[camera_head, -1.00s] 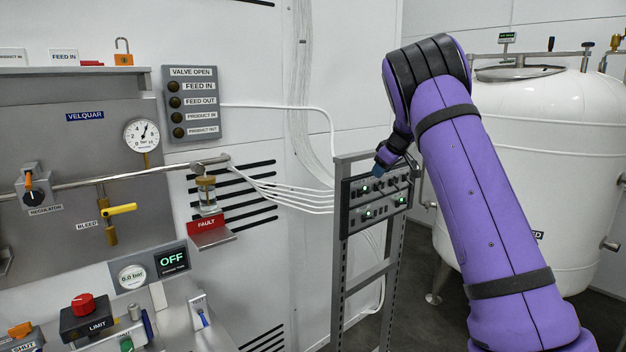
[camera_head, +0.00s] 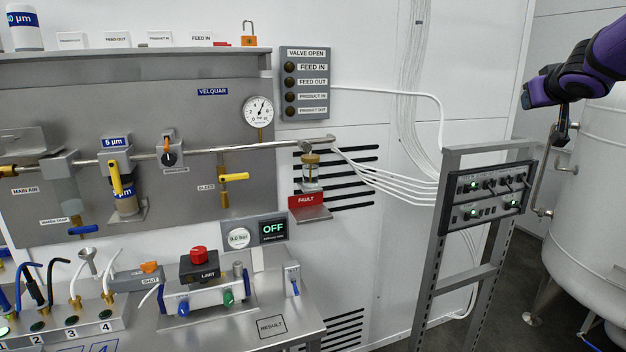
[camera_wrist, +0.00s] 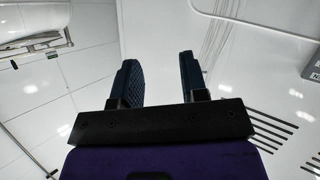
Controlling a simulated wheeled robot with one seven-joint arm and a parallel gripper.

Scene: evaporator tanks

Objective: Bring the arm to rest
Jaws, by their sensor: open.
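My purple arm reaches in from the right edge of the head view, with my gripper (camera_head: 527,96) pointing left at its end. In the wrist view my gripper (camera_wrist: 156,80) shows two dark ridged fingers spread apart with nothing between them. In the head view it is up in the air, above and right of the switch panel (camera_head: 488,194) on its grey stand, and left of the white tank (camera_head: 597,190). It appears to touch nothing.
The grey stand (camera_head: 452,205) rises at middle right, next to the tank. The workbench (camera_head: 300,325) with pneumatic parts and the limit box (camera_head: 200,268) fills the left. The valve-open panel (camera_head: 305,83) hangs on the white wall.

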